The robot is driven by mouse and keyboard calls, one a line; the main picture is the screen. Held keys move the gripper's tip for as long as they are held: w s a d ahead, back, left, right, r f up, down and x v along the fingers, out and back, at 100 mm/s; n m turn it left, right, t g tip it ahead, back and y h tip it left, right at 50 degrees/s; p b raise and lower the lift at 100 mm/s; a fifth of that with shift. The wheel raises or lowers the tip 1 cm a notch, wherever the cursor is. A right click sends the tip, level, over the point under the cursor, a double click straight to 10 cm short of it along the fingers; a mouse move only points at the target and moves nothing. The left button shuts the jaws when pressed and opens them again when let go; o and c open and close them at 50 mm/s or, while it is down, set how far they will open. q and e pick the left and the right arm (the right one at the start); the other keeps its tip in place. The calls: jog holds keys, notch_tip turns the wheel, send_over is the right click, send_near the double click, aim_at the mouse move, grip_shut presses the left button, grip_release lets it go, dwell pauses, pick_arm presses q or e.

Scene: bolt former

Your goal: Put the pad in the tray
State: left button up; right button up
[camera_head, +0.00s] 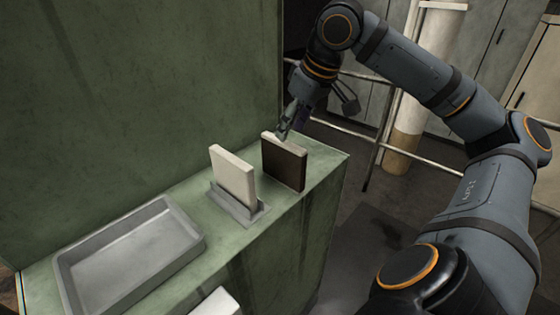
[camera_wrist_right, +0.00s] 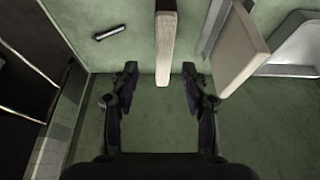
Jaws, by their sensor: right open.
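A dark brown pad (camera_head: 284,163) with a pale top edge stands upright on the green ledge. A cream pad (camera_head: 233,174) stands upright in a grey slotted holder (camera_head: 240,206) to its left. A shallow grey tray (camera_head: 130,259) lies on the ledge farther left and looks empty. My right gripper (camera_head: 284,132) is open at the dark pad's top edge. In the right wrist view the pad's narrow edge (camera_wrist_right: 165,45) lies ahead of the gap between the open fingers (camera_wrist_right: 160,75). I cannot tell whether they touch. My left gripper is not in view.
The green ledge (camera_head: 200,215) ends at a right front edge with a drop to the floor. A tall green wall (camera_head: 140,90) rises behind. A small dark rod (camera_wrist_right: 111,33) lies near the pad in the wrist view. Rails (camera_head: 345,130) stand behind my arm.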

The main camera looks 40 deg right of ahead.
aim_at(279, 155)
jog(key=b+x, duration=0.1)
jog(key=x, duration=0.2)
jog(key=shift+s+a+f, duration=0.1)
jog(key=shift+f, duration=0.15)
jog(key=x, duration=0.4)
jog(key=shift+a+b, duration=0.1)
jog(key=shift+b, duration=0.2)
jog(key=x, duration=0.2)
jog(key=shift+w+a+f, duration=0.1)
jog(key=shift+w+f, duration=0.1)
jog(key=shift+w, duration=0.2)
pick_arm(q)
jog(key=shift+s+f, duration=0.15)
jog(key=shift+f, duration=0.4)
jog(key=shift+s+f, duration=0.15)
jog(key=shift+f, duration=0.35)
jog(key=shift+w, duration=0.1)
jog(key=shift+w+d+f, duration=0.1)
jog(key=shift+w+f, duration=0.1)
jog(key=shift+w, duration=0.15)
pick_arm(e)
jog(key=shift+f, duration=0.3)
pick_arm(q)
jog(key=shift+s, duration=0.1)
pick_arm(e)
grip_shut()
